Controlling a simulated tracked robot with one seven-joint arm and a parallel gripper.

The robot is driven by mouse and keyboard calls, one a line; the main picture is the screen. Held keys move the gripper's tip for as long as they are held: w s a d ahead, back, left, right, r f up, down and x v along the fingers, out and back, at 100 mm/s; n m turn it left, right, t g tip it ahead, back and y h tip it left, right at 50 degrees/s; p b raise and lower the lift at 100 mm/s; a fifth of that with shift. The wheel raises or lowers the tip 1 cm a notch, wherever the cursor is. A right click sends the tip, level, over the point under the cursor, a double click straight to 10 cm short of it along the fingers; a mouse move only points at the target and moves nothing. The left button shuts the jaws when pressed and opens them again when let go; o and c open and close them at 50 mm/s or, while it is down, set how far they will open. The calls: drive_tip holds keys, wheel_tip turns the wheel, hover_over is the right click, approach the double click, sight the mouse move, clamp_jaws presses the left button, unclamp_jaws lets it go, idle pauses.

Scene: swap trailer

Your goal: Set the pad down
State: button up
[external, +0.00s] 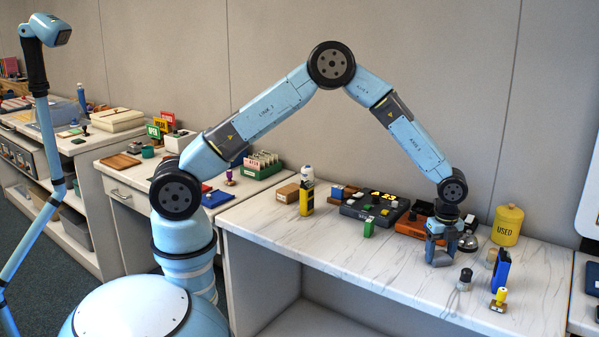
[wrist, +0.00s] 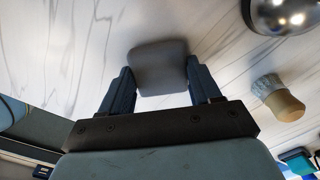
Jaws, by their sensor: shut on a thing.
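The pad (wrist: 160,58) is a grey, rounded block between my fingers in the wrist view. My gripper (wrist: 158,88) is shut on it, with one dark blue finger on each side. In the external view my gripper (external: 441,257) points straight down, low over the front part of the white marbled counter (external: 340,255). The fingers mostly hide the pad there. I cannot tell whether its underside touches the counter.
A silver bell (external: 468,243) and a yellow USED jar (external: 508,226) stand behind right. A dark-knobbed item (external: 465,277), blue upright item (external: 501,270) and yellow-topped stamp (external: 499,298) stand right. An orange tray (external: 412,228) lies behind. The counter front-left is clear.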

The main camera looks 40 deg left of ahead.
sight(440, 255)
drive_tip(key=shift+f, duration=0.1)
drive_tip(key=o, duration=1)
wheel_tip(440, 255, up, 12)
drive_tip(key=shift+r, duration=0.2)
